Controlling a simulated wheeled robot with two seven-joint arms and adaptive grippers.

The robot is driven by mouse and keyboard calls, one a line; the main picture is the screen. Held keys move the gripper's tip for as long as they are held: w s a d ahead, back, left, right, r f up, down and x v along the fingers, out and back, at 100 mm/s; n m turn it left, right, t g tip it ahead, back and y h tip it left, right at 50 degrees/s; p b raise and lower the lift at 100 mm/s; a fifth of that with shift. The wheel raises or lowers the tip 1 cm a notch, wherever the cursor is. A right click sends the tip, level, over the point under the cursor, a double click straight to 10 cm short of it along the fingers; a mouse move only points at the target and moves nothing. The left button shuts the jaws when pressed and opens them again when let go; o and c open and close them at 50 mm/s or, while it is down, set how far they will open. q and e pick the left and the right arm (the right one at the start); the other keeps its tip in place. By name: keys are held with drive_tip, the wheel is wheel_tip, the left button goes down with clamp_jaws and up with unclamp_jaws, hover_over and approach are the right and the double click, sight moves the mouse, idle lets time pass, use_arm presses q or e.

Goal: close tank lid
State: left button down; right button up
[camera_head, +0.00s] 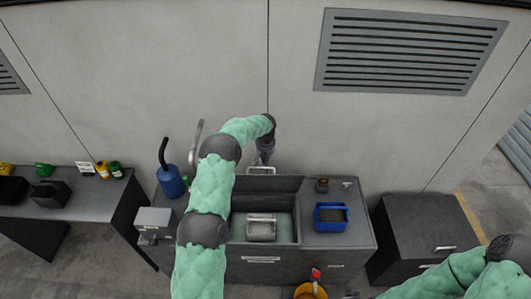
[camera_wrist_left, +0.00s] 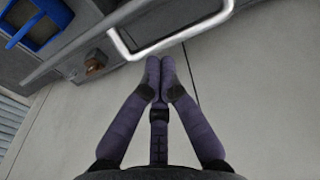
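The tank (camera_head: 340,245) is a grey metal unit with an open basin in its top. Its dark lid (camera_head: 285,184) stands raised at the back of the basin, with a pale bar handle (camera_head: 261,170) at its top edge. My left gripper (camera_head: 264,158) is behind the raised lid, close to the handle. In the left wrist view, my left gripper's fingertips (camera_wrist_left: 160,66) are together with nothing between them, just beside the silver handle (camera_wrist_left: 150,50). Whether they touch it is unclear. My right arm enters at the lower right; its gripper is out of view.
A metal basket (camera_head: 261,229) sits in the basin. A blue tray (camera_head: 331,217) stands on the tank's right top, and a blue can (camera_head: 171,182) at its left. A yellow bucket (camera_head: 309,292) is in front. A wall stands behind the tank.

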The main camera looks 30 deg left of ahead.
use_arm(q)
drive_tip(key=shift+s+d+f+p, duration=0.2)
drive_tip(key=shift+s+d+p, duration=0.15)
drive_tip(key=shift+s, duration=0.35)
drive_tip(key=shift+s+d+f+p, duration=0.2)
drive_tip(key=shift+s+d, duration=0.1)
drive_tip(key=shift+s, duration=0.35)
drive_tip(key=shift+f, duration=0.1)
